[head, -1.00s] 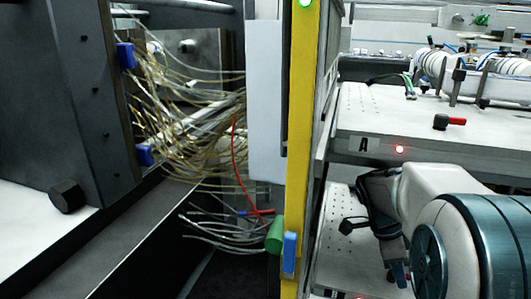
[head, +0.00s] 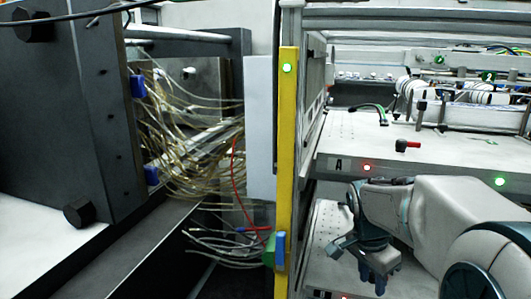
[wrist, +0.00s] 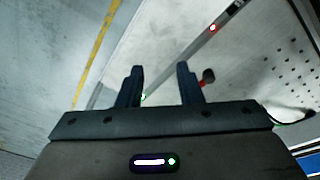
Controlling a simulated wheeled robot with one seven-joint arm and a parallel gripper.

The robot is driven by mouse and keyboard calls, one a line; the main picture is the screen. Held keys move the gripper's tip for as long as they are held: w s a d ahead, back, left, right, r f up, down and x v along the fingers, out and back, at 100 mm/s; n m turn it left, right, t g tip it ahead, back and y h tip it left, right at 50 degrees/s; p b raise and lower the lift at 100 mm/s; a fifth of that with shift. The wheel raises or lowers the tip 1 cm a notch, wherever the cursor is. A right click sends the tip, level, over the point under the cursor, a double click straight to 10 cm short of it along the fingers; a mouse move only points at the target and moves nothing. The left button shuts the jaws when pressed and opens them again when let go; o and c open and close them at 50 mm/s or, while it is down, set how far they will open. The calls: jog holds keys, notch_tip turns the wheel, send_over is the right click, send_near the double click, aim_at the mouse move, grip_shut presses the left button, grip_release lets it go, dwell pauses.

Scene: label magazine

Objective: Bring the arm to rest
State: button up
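My white and teal arm (head: 440,210) reaches in from the lower right in the head view. My gripper (head: 380,286) hangs at its end, fingers downward, below the front edge of the upper shelf marked A (head: 340,164). The wrist view shows my gripper (wrist: 160,72) with its two dark fingers apart and nothing between them. A black-and-red handle (head: 407,145) lies on the upper shelf, and it shows partly behind the right finger in the wrist view (wrist: 207,77).
A yellow post (head: 288,150) stands left of the shelves. Left of it, many loose yellowish tubes (head: 200,140) and a red one hang beside a dark machine block (head: 60,110). White rolls (head: 430,95) stand at the back of the upper shelf. A lower perforated shelf (head: 325,230) lies below.

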jog(key=s+a+r+n+t+y+p, duration=0.1)
jog(key=s+a+r+n+p, duration=0.2)
jog(key=s+n, duration=0.3)
jog(key=s+a+r+n+t+y+p, duration=0.1)
jog(key=s+a+r+n+p, duration=0.3)
jog(key=s+a+n+p, duration=0.1)
jog(key=shift+s+r+n+t, duration=0.2)
jog(key=shift+s+n+t, duration=0.1)
jog(key=shift+s+n, duration=0.65)
jog(key=shift+w, duration=0.15)
